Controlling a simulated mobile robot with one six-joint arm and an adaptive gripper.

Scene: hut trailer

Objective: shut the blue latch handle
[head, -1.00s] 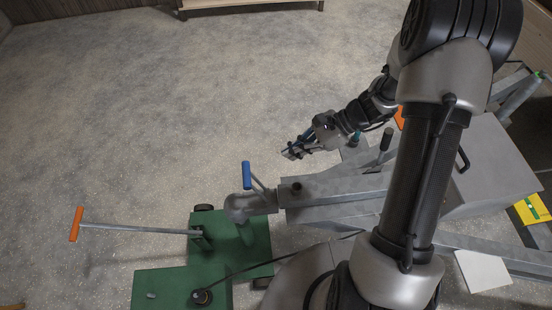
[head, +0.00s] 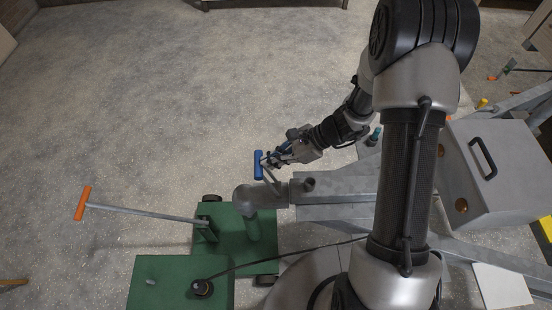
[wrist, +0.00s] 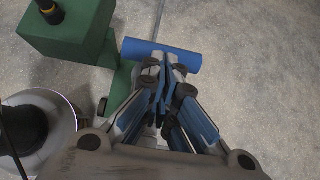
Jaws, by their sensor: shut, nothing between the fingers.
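The blue latch handle (head: 258,165) is a short crossbar on a thin grey lever. It stands raised above the grey coupler (head: 244,199) at the front end of the trailer tongue. In the wrist view the blue handle (wrist: 189,60) lies crosswise at the fingertips, its middle partly hidden by them. My gripper (head: 267,160) is shut and empty, on the right side of the handle in the head view. In the wrist view my gripper's fingertips (wrist: 170,58) overlap the bar; I cannot tell whether they touch it.
A green wheeled mover (head: 180,280) sits below the coupler, with a long grey tiller ending in an orange grip (head: 82,203) at left. The grey trailer tongue (head: 340,187) and a grey box (head: 495,170) are at right. Open floor lies beyond the handle.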

